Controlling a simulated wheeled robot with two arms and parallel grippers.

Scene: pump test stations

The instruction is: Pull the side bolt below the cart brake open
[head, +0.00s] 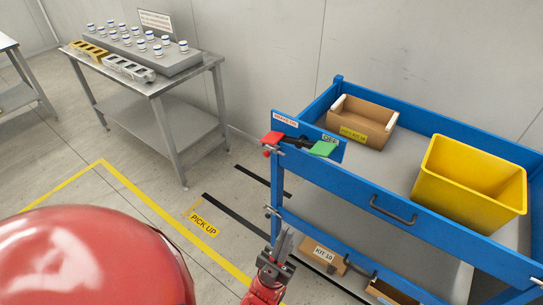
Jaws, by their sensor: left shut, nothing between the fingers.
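The blue cart (340,180) stands at the right. The cart brake (298,142) is on its near left corner, a dark lever between a red plate (272,138) and a green plate (323,148). Below it, a small metallic side bolt (271,211) sits on the corner post; its exact position is too small to tell. A red knob (267,153) shows just under the red plate. My left gripper (286,236) is shut and empty, just below and right of the side bolt, with its fingers pointing up. A gap to the bolt is hard to judge. My right gripper is out of view.
The cart's top tray holds a cardboard box (360,132) and a yellow bin (470,185). A box marked KIT 10 (324,258) lies on the lower shelf. A steel table (150,85) with several bottles stands at the back left. Floor between is clear.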

